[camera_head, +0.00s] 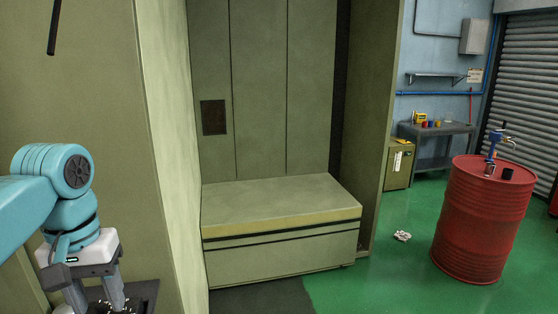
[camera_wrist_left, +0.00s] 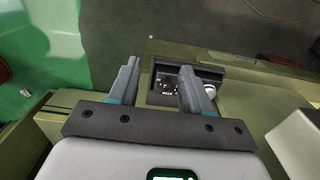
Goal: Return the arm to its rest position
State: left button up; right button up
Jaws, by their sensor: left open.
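My left arm comes in from the left in the head view, teal with a white wrist. My left gripper (camera_head: 100,300) points down at the lower left, in front of the green cabinet wall. In the left wrist view the left gripper's two grey fingers (camera_wrist_left: 157,80) stand apart with nothing between them. Past the fingertips, a dark-framed recess or tray (camera_wrist_left: 160,92) shows, with small dark and light items in it; I cannot tell what they are. My right gripper is in neither view.
A green cabinet panel (camera_head: 170,130) stands close beside my left arm. A low green bench (camera_head: 280,205) sits in the alcove. A red drum (camera_head: 480,225) with small items on top stands at the right. A crumpled scrap (camera_head: 402,236) lies on the open green floor.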

pick_arm(q)
jog(key=w+d+f+m+h, duration=0.1)
jog(key=d+f, duration=0.3)
jog(key=f, duration=0.7)
jog(key=w+d+f+h, duration=0.1)
jog(key=d+f, duration=0.2)
jog(key=f, duration=0.8)
jog(key=w+d+f+m+h, duration=0.15)
jog(key=d+f, duration=0.25)
jog(key=f, duration=0.7)
jog(key=s+d+f+n, duration=0.1)
jog(key=s+d+f, duration=0.1)
jog(key=s+f, duration=0.7)
jog(key=s+d+f+n+b, duration=0.1)
jog(key=s+d+f, duration=0.2)
jog(key=s+f, duration=0.5)
jog(key=shift+s+f, duration=0.35)
jog(key=shift+s, duration=0.55)
jog(key=shift+a+h, duration=0.1)
jog(key=shift+h, duration=0.15)
